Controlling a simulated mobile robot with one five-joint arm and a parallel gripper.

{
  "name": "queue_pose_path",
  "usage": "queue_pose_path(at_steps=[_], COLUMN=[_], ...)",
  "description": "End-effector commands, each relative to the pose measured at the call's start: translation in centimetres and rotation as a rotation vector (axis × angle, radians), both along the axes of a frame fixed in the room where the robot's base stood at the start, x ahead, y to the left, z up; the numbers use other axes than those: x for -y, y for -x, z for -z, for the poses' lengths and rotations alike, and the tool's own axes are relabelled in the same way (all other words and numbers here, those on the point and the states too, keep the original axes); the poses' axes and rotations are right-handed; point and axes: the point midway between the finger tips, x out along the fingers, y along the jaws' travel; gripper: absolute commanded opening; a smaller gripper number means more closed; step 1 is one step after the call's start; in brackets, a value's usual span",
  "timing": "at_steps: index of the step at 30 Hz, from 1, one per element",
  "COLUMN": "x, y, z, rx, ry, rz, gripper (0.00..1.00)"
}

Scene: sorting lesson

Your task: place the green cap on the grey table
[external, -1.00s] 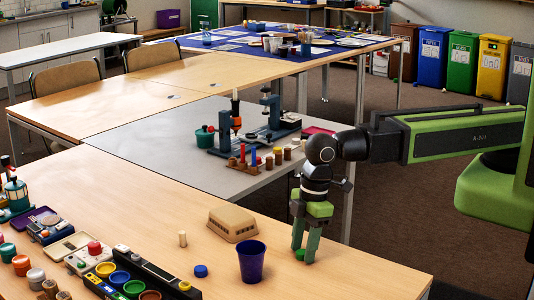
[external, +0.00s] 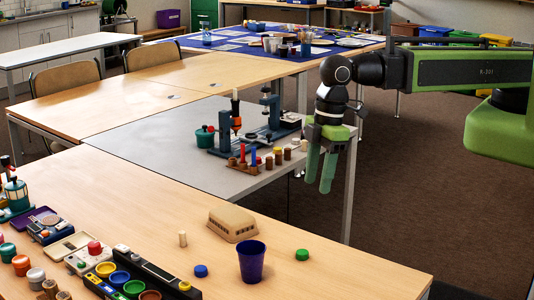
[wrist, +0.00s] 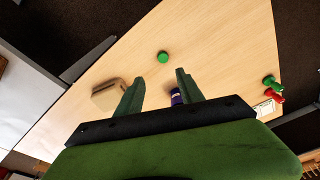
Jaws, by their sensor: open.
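The green cap (external: 302,254) lies flat on the wooden front table, right of the purple cup. It also shows in the wrist view (wrist: 162,57), beyond my fingertips and clear of them. My gripper (external: 320,186) is open and empty, with its fingers pointing down. It is raised well above the cap and appears beside the right end of the grey table (external: 150,150).
The purple cup (external: 252,262), a blue cap (external: 201,271), a wooden peg (external: 183,239) and a tan bus-shaped block (external: 232,223) stand near the cap.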

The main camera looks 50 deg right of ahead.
Motion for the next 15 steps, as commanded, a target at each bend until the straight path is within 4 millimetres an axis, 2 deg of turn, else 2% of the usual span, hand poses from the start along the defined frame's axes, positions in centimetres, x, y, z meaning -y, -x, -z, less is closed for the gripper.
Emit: queue_pose_path(at_steps=[8, 11, 14, 15], x=[0.0, 0.9, 4.8, 7.6], y=[0.0, -0.9, -4.8, -7.0], z=[0.0, 0.0, 0.0, 0.1], rx=[0.0, -0.002, -0.01, -0.017], ry=[0.0, 0.002, 0.013, 0.021], rz=[0.0, 0.025, 0.137, 0.21], gripper=[0.45, 0.45, 0.45, 0.45])
